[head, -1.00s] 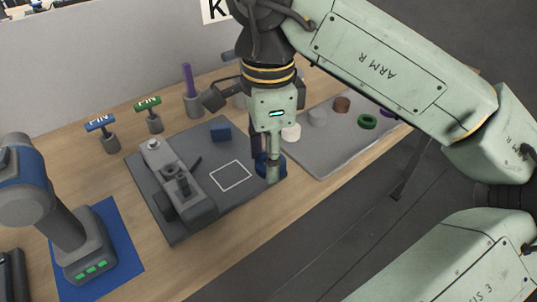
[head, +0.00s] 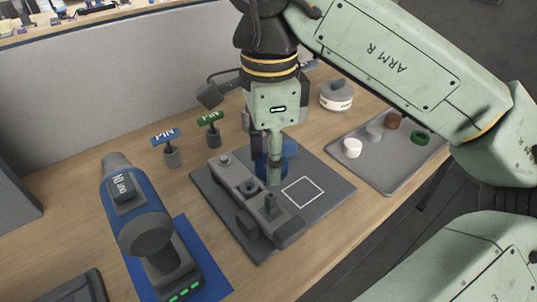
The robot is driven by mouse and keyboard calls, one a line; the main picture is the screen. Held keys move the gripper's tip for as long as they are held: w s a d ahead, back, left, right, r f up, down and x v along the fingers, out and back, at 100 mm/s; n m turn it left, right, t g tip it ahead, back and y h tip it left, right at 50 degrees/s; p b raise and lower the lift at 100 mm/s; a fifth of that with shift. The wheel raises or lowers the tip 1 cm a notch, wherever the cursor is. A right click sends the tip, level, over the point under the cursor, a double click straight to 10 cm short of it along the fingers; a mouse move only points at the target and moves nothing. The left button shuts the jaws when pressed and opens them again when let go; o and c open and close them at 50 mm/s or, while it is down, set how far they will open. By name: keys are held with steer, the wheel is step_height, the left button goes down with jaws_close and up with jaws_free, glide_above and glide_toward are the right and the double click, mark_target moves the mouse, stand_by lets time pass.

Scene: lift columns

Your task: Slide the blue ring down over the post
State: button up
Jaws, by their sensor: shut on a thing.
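My gripper (head: 274,180) points down over the dark grey mat, shut on the blue ring (head: 261,168). Its fingers hide much of the ring. A grey fixture (head: 236,181) lies on the mat just in front and to the left. I cannot tell the ring's exact height.
A white square outline (head: 302,192) marks the mat. A grey tray (head: 385,178) with several round pieces is at right. Pin signs stand behind; a blue-grey tool (head: 146,230) stands at left.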

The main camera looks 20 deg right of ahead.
mark_target(269, 196)
steer(key=shift+f+b, duration=1.75)
steer(key=shift+f, duration=0.85)
steer(key=shift+f+b, duration=0.65)
steer(key=shift+f+b, duration=0.3)
steer(key=shift+f, duration=0.15)
steer(key=shift+f+b, duration=0.3)
steer(key=shift+b, duration=0.15)
steer(key=shift+f+b, duration=0.45)
steer(key=shift+f, duration=0.15)
steer(key=shift+f+b, duration=0.25)
steer(key=shift+b, duration=0.2)
